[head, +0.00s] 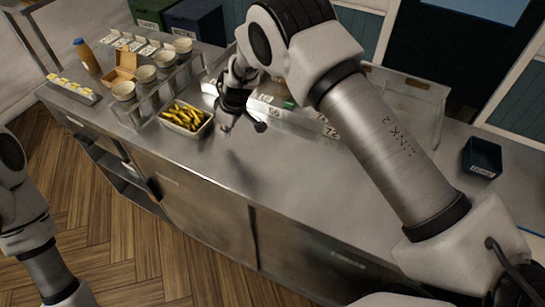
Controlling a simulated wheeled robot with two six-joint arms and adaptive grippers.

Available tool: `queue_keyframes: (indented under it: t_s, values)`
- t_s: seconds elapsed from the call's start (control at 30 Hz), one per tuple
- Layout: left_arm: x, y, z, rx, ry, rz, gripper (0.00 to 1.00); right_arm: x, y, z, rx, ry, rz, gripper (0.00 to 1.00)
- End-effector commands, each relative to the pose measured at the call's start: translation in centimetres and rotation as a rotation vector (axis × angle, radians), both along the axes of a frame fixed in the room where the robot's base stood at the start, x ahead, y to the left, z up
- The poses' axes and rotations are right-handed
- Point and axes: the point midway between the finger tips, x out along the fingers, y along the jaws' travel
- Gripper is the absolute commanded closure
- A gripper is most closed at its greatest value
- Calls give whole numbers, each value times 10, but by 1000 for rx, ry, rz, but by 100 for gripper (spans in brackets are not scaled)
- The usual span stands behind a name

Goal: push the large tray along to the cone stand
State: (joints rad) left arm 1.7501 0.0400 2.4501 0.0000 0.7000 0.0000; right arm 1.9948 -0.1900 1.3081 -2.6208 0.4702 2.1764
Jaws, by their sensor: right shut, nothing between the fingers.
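A pale tray (206,129) filled with yellow fries sits on the steel counter, left of my right gripper. I take it to be the large tray. A clear stand (134,122) with several pale cups along it is just left of the tray; it looks like the cone stand. The tray is close to the stand's near end; I cannot tell whether they touch. My right gripper (243,121) is shut and empty, low over the counter just right of the tray; contact with the tray is unclear. Only part of my left arm shows at the left edge, without its gripper.
A brown box (121,71), an orange bottle (87,57) and a rack of small pots (72,90) stand at the far left. A clear-walled case (405,100) lies behind my right arm. A dark bin (482,157) is at right. The front counter is clear.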

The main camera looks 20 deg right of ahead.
Motion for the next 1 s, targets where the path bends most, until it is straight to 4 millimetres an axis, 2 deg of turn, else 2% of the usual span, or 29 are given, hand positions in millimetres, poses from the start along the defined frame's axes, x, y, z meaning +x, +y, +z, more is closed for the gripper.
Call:
queue_keyframes:
  t_s: [0.07, 0.57, 1.0]
  values:
    - [0, 0, 3, 0, 0, 0, 60, 0, 0, 3, 0, 0, 0, 100]
    - [0, 0, 50, 0, 0, 0, 60, 0, 0, 65, 0, 0, 1, 100]
    - [0, 0, 49, 0, 0, 0, 60, 1, 0, 112, -1, -2, 2, 100]
